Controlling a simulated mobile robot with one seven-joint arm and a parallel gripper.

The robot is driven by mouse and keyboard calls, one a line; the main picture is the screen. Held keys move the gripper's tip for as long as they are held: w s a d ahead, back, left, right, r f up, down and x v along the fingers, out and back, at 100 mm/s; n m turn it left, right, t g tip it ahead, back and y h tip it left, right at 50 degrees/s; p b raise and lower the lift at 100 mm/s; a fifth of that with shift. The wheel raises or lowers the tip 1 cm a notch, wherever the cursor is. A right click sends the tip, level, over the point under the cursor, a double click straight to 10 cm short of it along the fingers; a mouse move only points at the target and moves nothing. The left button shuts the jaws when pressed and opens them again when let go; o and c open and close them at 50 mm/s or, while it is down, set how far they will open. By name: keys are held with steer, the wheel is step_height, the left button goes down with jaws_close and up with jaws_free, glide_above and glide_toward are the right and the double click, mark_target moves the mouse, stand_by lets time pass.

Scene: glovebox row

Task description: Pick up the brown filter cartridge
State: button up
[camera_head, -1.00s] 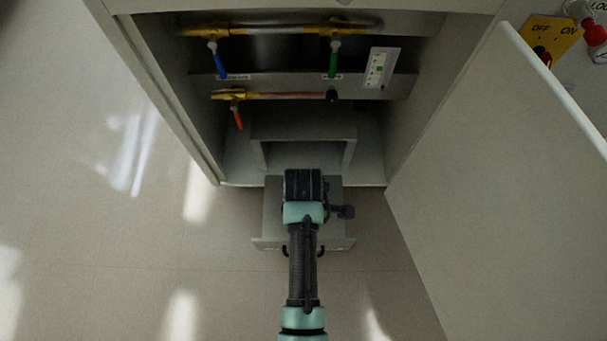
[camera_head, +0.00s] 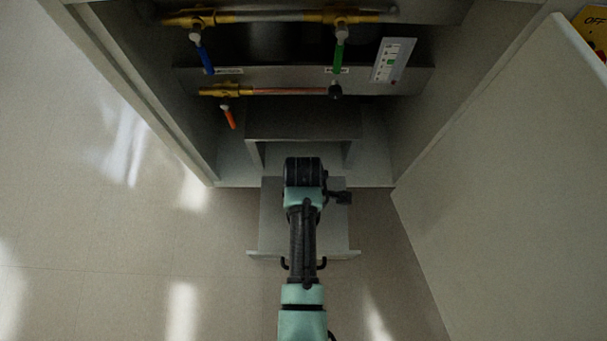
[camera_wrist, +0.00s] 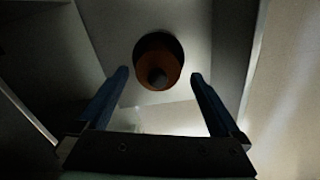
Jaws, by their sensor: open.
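The brown filter cartridge (camera_wrist: 157,62) shows in the wrist view, end-on, as a round brown body with a dark knob at its middle. In the picture the cartridge lies between and just beyond the fingertips, with no visible contact. In the head view my arm covers the middle of the drawer (camera_head: 270,220), and the cartridge is hidden there.
The drawer slides out below a cabinet with an open door (camera_head: 500,190) on the right. Inside are pipes with a blue-handled valve (camera_head: 205,58), a green-handled valve (camera_head: 339,52) and an orange-handled valve (camera_head: 229,117). Floor to the left is clear.

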step_height(320, 180, down, 5)
steer(key=b, duration=0.4)
steer(key=shift+w+f, duration=0.1)
steer(key=shift+w, duration=0.05)
steer(key=c, duration=1.4)
